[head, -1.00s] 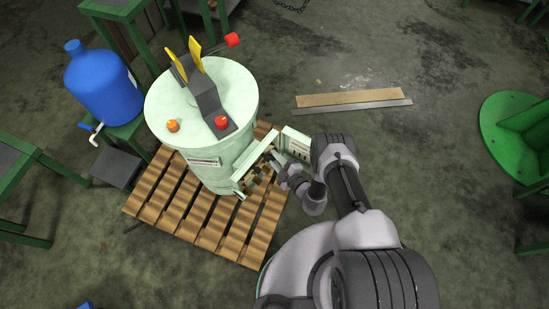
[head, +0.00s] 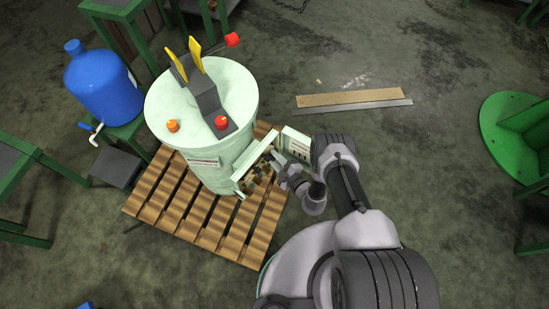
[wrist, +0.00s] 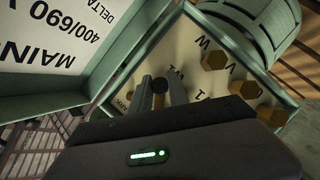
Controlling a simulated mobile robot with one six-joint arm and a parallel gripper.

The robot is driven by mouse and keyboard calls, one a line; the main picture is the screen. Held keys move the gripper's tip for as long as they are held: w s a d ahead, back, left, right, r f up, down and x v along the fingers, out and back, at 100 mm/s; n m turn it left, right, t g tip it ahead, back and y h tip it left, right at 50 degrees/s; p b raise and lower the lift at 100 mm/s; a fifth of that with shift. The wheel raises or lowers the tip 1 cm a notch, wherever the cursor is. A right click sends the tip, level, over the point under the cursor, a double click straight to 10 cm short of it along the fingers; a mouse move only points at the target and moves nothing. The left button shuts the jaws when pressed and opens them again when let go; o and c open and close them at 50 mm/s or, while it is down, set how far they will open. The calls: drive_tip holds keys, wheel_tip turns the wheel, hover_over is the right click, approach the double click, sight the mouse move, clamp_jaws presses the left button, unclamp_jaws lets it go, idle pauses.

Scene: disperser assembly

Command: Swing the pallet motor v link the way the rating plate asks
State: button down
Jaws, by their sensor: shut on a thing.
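The pale green motor housing (head: 235,165) stands on a wooden pallet (head: 195,210). Its terminal box (head: 255,160) is open on the right side. In the wrist view, the box floor (wrist: 200,80) carries brass hex studs (wrist: 243,89) and letters including W and V. The rating plate (wrist: 55,35) reads MAINS, 400/690 V and DELTA, partly cut off. My gripper (wrist: 160,92) reaches into the box, shut on a small dark part, apparently the v link (wrist: 158,87). The link is mostly hidden by the fingers. In the head view, my gripper (head: 281,164) is small.
The open lid (head: 297,144) stands close to my gripper. A blue water bottle (head: 103,85) is on a green stand at left. Planks (head: 350,98) lie on the floor behind. A green round object (head: 520,125) is at right. Floor between is clear.

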sight(272, 144)
drive_tip(key=shift+w+d+r+n+t, duration=0.2)
drive_tip(key=shift+w+r+n+t, duration=0.1)
drive_tip(key=shift+n, duration=0.3)
drive_tip(key=shift+w+d+r+n+t, duration=0.15)
drive_tip(key=shift+r+n+t, duration=0.15)
drive_tip(key=shift+n, duration=0.3)
drive_tip(key=shift+w+d+r+n+t, duration=0.2)
drive_tip(key=shift+r+n+t, duration=0.15)
drive_tip(key=shift+n, duration=0.35)
drive_tip(key=shift+w+d+r+n+t, duration=0.15)
drive_tip(key=shift+r+n+t, duration=0.15)
drive_tip(key=shift+n, duration=0.4)
drive_tip(key=shift+a, duration=0.1)
drive_tip(key=c, duration=1.3)
unclamp_jaws()
drive_tip(key=shift+o, duration=0.2)
